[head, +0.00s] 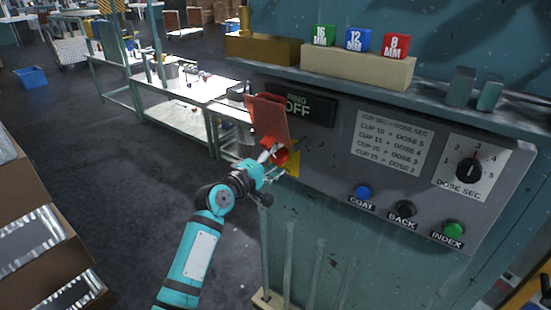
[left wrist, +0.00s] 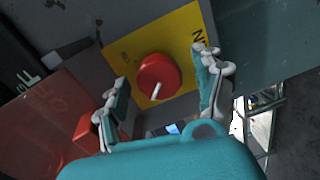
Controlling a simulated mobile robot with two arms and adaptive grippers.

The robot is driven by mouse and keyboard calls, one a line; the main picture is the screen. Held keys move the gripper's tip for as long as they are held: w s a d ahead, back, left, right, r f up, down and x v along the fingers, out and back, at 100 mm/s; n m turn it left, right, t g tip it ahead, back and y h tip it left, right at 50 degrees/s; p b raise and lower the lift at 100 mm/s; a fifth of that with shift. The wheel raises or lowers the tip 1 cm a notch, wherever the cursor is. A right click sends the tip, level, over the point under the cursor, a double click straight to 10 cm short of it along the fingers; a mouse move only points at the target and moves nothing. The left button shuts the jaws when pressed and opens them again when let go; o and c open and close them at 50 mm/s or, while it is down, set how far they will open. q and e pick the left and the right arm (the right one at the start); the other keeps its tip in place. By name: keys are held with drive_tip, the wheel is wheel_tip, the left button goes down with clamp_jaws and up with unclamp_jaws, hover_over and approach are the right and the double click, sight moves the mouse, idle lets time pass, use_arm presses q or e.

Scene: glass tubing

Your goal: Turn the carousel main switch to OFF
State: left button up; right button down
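The main switch is a round red knob (left wrist: 158,76) with a white mark, on a yellow plate (left wrist: 182,32) in the left wrist view. The white mark points down and slightly left in that view. A letter N shows on the plate's right side. My left gripper (left wrist: 160,82) is open, with one finger on each side of the knob; I cannot tell whether they touch it. In the head view my left gripper (head: 268,167) is at the yellow plate (head: 293,163), below a raised red flap (head: 268,118). My right gripper is not in view.
A dark display (head: 298,105) reads RING OFF. The grey panel also has a blue COAT button (head: 363,192), a black BACK button (head: 405,209), a green INDEX button (head: 453,229) and a DOSE SEC dial (head: 468,171). Upright rods stand below. Open floor lies left.

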use_arm(q)
drive_tip(key=m+b, duration=0.2)
drive_tip(key=m, duration=0.1)
drive_tip(key=m+b, duration=0.3)
drive_tip(key=f+m+b, duration=0.1)
drive_tip(key=m+b, duration=0.1)
drive_tip(key=shift+m+t+b, duration=0.3)
drive_tip(key=shift+m+b, duration=0.05)
drive_tip(key=shift+m, duration=0.05)
drive_tip(key=m+b, duration=0.3)
drive_tip(key=m, duration=0.1)
drive_tip(key=m+b, duration=0.3)
drive_tip(key=m, duration=0.1)
drive_tip(key=shift+r+m+t+y, duration=0.2)
drive_tip(key=shift+m+t+y, duration=0.1)
drive_tip(key=shift+m, duration=0.1)
drive_tip(key=b+v, duration=0.4)
drive_tip(key=v, duration=1.3)
drive_tip(key=w+a+f+n+y, duration=0.1)
drive_tip(key=w+a+f, duration=0.2)
drive_tip(key=f, duration=0.5)
drive_tip(key=w+a+f+n+g+y, duration=0.1)
drive_tip(key=w+a+f+n+y, duration=0.1)
drive_tip(key=f, duration=0.6)
drive_tip(key=w+a+f+n+y, duration=0.2)
drive_tip(key=w+a+f, duration=0.2)
drive_tip(key=f, duration=0.5)
drive_tip(key=shift+w+a+p, duration=0.2)
drive_tip(key=shift+w+p, duration=0.1)
drive_tip(key=shift+w, duration=0.2)
